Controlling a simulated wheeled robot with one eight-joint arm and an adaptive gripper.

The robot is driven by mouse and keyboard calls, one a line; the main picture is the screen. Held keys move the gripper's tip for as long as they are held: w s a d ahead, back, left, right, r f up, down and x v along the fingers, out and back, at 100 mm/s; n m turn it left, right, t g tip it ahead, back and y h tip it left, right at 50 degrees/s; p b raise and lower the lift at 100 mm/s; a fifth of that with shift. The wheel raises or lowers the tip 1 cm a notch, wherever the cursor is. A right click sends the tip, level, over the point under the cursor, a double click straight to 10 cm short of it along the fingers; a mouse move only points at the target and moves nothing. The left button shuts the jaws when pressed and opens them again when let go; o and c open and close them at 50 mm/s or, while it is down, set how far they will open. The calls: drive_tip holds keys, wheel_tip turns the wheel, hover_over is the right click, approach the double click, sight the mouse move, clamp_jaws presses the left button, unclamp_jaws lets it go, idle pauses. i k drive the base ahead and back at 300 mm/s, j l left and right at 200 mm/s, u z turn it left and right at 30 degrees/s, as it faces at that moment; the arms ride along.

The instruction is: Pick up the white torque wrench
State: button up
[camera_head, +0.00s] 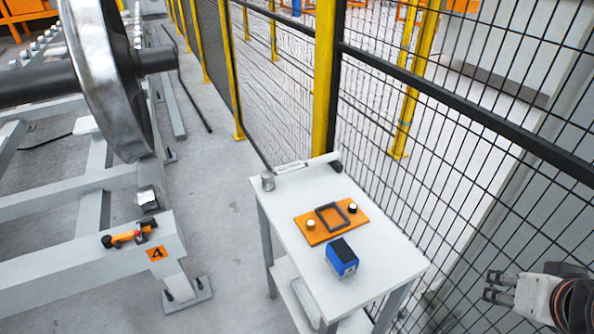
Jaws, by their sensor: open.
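The white torque wrench (307,163) appears to be the long white tool lying along the far edge of the small grey table (385,262). It has a dark end at the right and small marking on its side. My gripper (490,286) is at the right edge of the view, right of the table and well apart from the wrench. It is open and empty, with its fingers pointing left.
A yellow-posted mesh fence (325,80) stands close behind. The wheelset (105,80) and an orange tool (128,236) are left.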

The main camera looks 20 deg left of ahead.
sight(267, 176)
drive_tip(key=j+u, duration=0.1)
drive_tip(key=u, duration=0.3)
drive_tip(key=i+u, duration=0.1)
drive_tip(key=u, duration=0.25)
drive_tip(key=j+u, duration=0.1)
drive_tip(key=u, duration=0.3)
drive_tip(key=i+j, duration=0.1)
drive_tip(key=j, duration=0.35)
drive_tip(key=i+j+z, duration=0.15)
drive_tip(key=j, duration=0.8)
drive_tip(key=i+j+z, duration=0.1)
drive_tip(key=j, duration=0.4)
drive_tip(key=i+j+z, duration=0.15)
drive_tip(key=i, duration=0.25)
drive_tip(key=i+j+z, duration=0.1)
drive_tip(key=i, duration=0.25)
drive_tip(key=i+l, duration=0.2)
drive_tip(key=i, duration=0.15)
